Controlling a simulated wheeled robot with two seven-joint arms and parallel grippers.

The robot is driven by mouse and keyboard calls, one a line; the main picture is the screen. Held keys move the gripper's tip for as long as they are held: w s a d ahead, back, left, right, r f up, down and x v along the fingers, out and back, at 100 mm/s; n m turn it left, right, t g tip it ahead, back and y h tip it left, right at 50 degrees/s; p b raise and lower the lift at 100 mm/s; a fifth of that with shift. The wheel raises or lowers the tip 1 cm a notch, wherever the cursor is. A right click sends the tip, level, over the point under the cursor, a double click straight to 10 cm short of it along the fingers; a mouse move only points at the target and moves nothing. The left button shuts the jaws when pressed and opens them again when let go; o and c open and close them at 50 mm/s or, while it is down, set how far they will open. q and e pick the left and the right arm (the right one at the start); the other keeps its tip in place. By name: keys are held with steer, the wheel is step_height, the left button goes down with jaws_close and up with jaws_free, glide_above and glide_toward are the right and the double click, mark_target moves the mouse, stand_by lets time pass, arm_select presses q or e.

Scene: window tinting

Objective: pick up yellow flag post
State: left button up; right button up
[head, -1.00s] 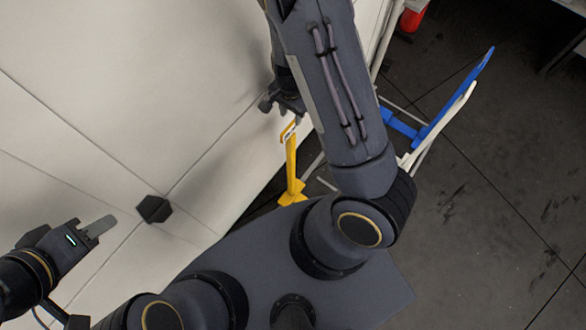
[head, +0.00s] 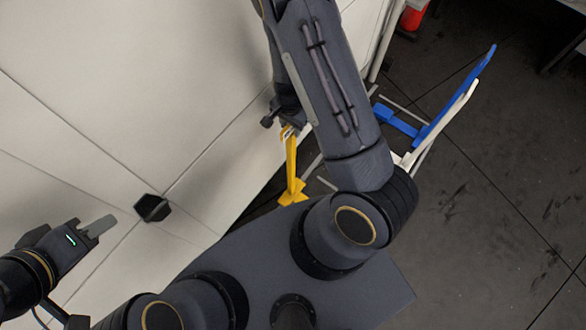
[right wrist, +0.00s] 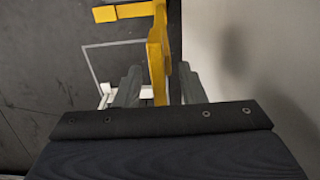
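The yellow flag post (head: 291,165) stands upright beside the white wall, its upper end at my right gripper (head: 288,128). In the right wrist view the post (right wrist: 157,60) runs between the two grey fingers of my right gripper (right wrist: 160,86). The fingers are apart, with a visible gap between the post and the right finger. In the head view the fingers and the post's top are partly hidden. My left gripper (head: 98,228) is at the lower left, away from the post. Its fingers overlap in view, so its opening is unclear.
A white wall or panel (head: 110,90) fills the left side, with a black block (head: 152,208) on it. A blue and white folding chair or frame (head: 440,110) stands to the right. A red object (head: 412,18) is at the back. The dark floor at right is open.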

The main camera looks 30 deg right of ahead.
steer(key=shift+f, duration=0.2)
stand_by(0.4)
jaws_close()
stand_by(1.2)
